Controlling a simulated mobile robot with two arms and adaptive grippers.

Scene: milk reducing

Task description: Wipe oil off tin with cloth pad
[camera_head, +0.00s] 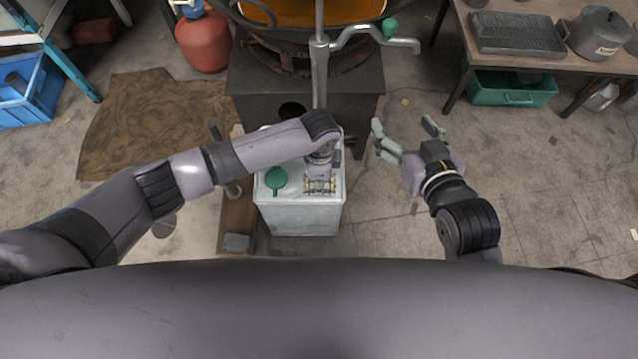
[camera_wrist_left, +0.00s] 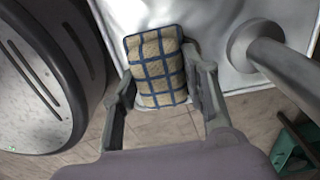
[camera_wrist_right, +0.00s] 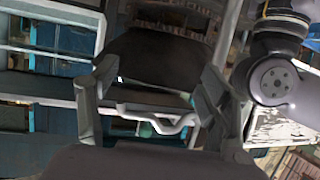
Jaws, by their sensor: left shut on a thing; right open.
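The tin (camera_head: 300,220) is a white, square-sided can standing in front of me in the head view, with a round green cap (camera_head: 277,179) on its top. The cloth pad (camera_wrist_left: 157,67) is beige with a blue check, and it also shows over the tin's top in the head view (camera_head: 320,186). My left gripper (camera_wrist_left: 164,82) is shut on the pad, one finger at each side. I cannot tell whether the pad touches the tin. My right gripper (camera_head: 405,132) is open and empty, to the right of the tin. No oil can be made out clearly.
A dark stand with a crank handle (camera_head: 378,38) is behind the tin. A wooden plank (camera_head: 236,215) lies left of it. A red gas cylinder (camera_head: 204,42), a brown mat (camera_head: 150,115) and a table with a pot (camera_head: 598,35) are farther off. Floor at right is clear.

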